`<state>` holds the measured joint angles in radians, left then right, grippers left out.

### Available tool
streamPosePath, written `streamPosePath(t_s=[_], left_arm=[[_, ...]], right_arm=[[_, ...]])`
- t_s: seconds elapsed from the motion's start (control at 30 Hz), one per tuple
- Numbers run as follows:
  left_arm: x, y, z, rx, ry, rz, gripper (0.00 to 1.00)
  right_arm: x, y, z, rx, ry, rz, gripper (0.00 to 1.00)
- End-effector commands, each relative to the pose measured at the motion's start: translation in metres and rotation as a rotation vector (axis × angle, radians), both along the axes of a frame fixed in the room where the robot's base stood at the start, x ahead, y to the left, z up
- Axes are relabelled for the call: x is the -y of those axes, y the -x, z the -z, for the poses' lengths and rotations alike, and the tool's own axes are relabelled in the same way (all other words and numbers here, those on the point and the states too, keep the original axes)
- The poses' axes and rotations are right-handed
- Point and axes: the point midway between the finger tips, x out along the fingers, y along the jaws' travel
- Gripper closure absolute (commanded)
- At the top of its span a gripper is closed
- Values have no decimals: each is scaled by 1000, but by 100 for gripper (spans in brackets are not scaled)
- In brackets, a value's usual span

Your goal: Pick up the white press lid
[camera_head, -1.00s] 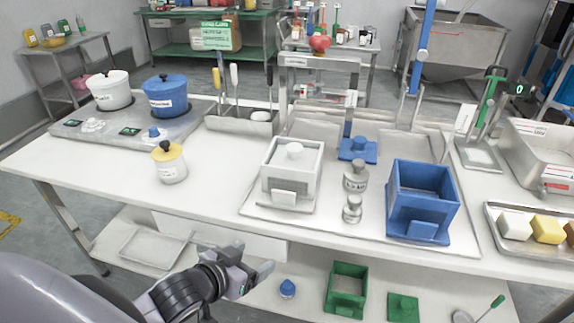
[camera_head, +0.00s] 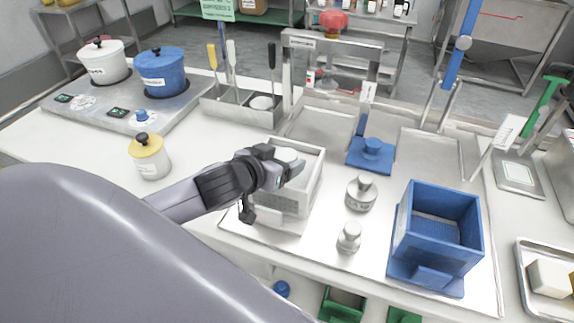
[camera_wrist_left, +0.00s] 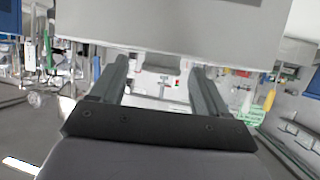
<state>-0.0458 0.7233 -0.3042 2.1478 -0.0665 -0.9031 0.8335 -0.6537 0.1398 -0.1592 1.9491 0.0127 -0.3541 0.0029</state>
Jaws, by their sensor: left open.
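The white press (camera_head: 309,194) stands on the steel tray, left of centre in the head view. Its white press lid shows only as a pale round knob (camera_head: 286,154) at the top of the box; the rest is mostly hidden by my gripper. My left gripper (camera_head: 285,173) is open at the top of the white press, its fingers beside the knob; I cannot tell whether they touch it. In the left wrist view the two spread fingers (camera_wrist_left: 162,78) show, with a large pale surface (camera_wrist_left: 170,25) across the top. My right gripper is not in view.
A blue open box (camera_head: 440,222), a blue lid (camera_head: 371,155) and two metal weights (camera_head: 361,192) share the steel tray (camera_head: 465,160). A yellow-lidded jar (camera_head: 150,160) stands left of my forearm. A utensil holder (camera_head: 240,110) is behind the press.

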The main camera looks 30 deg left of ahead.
Motion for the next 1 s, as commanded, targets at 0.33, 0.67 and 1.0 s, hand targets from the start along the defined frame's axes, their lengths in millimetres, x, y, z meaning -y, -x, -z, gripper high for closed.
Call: streamPosePath(t_s=[0.33,0.67,1.0], left_arm=[[-3,-27,13,0,-1,0,25],[-3,-27,14,0,-1,0,54],[-3,-27,13,2,-1,0,86]], right_arm=[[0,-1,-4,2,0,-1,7],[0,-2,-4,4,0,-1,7],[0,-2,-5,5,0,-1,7]])
